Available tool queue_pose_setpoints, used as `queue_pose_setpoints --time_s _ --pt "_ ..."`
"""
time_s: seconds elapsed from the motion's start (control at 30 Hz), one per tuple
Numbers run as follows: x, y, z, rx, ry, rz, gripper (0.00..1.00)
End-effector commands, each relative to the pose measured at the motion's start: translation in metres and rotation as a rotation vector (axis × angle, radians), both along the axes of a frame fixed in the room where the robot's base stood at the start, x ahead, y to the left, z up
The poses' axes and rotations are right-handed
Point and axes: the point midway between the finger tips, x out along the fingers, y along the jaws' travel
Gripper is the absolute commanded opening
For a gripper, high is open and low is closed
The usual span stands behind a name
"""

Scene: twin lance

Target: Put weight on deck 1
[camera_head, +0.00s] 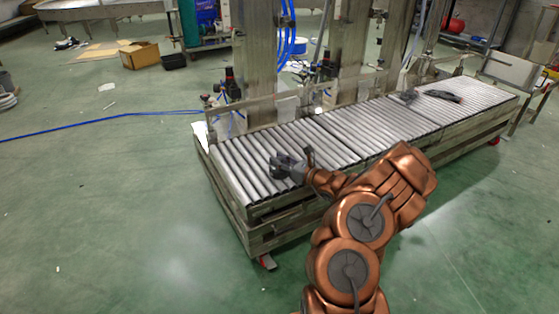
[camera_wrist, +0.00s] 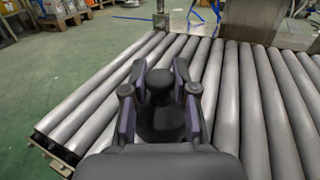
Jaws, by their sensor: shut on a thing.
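My gripper (camera_head: 286,163) is over the near left section of the roller conveyor (camera_head: 240,185), low above the rollers. In the wrist view my gripper (camera_wrist: 160,76) has its fingers on both sides of a dark, rounded weight (camera_wrist: 160,118) with a narrower top, and is shut on it. The rollers show beneath and around it. I cannot tell whether the weight touches them. In the head view the weight is not distinct from my gripper. No label shows which section is deck 1.
Dark items (camera_head: 442,95) lie on the far right rollers. Metal uprights (camera_head: 255,60) and a rail stand along the conveyor's back edge. A blue hose (camera_head: 100,117) crosses the floor at left. A cardboard box (camera_head: 139,55) stands at back left. The green floor in front is clear.

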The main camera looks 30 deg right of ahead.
Motion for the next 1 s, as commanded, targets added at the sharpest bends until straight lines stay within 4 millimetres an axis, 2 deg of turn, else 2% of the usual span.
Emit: queue_pose_setpoints --time_s 0.13,0.17,0.37,0.8,1.0 --pt "0.000 0.000 -0.001 0.001 -0.003 0.000 0.00" --pt "0.000 0.000 -0.002 0.001 -0.003 0.000 0.31" --pt "0.000 0.000 -0.002 0.000 -0.001 0.000 0.52" --pt "-0.001 -0.001 0.002 0.000 0.001 -0.001 0.53" --pt "-0.032 -0.013 0.005 0.002 0.001 -0.006 0.53"
